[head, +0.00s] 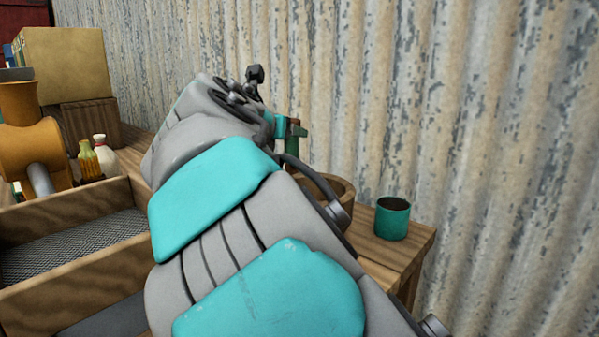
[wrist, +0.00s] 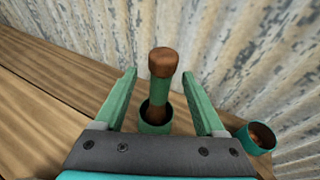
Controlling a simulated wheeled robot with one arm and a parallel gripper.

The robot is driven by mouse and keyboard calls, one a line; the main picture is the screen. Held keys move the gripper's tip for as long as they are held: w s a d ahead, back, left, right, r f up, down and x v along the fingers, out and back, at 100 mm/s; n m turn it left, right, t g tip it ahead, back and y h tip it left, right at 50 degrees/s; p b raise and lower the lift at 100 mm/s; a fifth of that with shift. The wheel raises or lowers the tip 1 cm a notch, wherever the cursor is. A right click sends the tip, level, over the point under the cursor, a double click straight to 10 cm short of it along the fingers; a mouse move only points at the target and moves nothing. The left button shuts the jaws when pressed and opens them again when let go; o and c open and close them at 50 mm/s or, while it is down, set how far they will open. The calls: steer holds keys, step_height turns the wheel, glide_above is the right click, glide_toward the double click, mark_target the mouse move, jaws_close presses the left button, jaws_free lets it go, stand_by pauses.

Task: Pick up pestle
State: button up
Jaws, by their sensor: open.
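The pestle (wrist: 162,88) stands upright in the wrist view, with a brown knob on top, a green band and a brown lower part. Its foot is inside a small green mortar (wrist: 156,129). My gripper (wrist: 159,74) is open, with one green finger on each side of the pestle. I see gaps between the fingers and the pestle, and the knob rises above the fingertips in the picture. In the head view my arm hides most of this area, and I cannot make out the pestle clearly there.
A teal cup (head: 392,219) with dark contents stands near the wooden table's right end. A round wooden bowl (head: 342,190) is partly behind my arm. A corrugated wall (head: 480,120) closes the back. A mesh-bottomed wooden tray (head: 90,208), bottles (head: 90,160) and boxes (head: 65,68) are left.

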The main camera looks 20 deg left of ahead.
steer(key=x, duration=0.6)
steer(key=shift+w+d, duration=0.1)
steer(key=shift+w, duration=0.35)
jaws_close()
stand_by(1.1)
